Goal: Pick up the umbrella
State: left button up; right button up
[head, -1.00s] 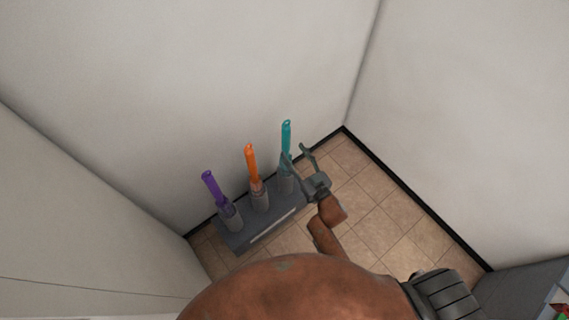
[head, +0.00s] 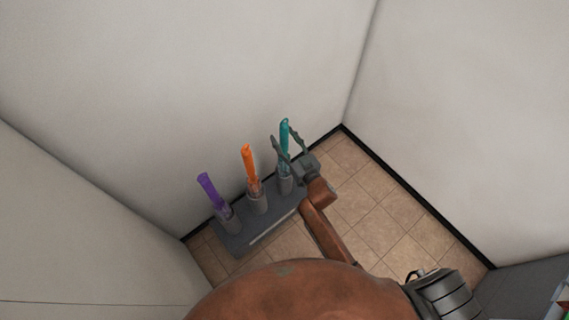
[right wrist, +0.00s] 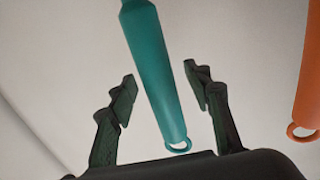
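Three umbrellas stand upright in a grey stand (head: 236,241) against the wall: purple (head: 209,187), orange (head: 248,160) and teal (head: 284,131). My right gripper (head: 287,141) is open around the teal umbrella, with one finger on each side of it. In the right wrist view the teal umbrella (right wrist: 154,75) lies between the open fingers (right wrist: 160,88), with a visible gap on both sides. The orange umbrella (right wrist: 310,85) shows at the right edge there, outside the fingers. My left gripper is not in view.
White walls (head: 150,90) meet in a corner close behind and to the right of the stand. The tiled floor (head: 385,215) right of the stand is clear. A grey surface (head: 530,285) with colourful items sits at the lower right.

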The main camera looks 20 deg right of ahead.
grip_shut()
dwell(0.3)
dwell(0.4)
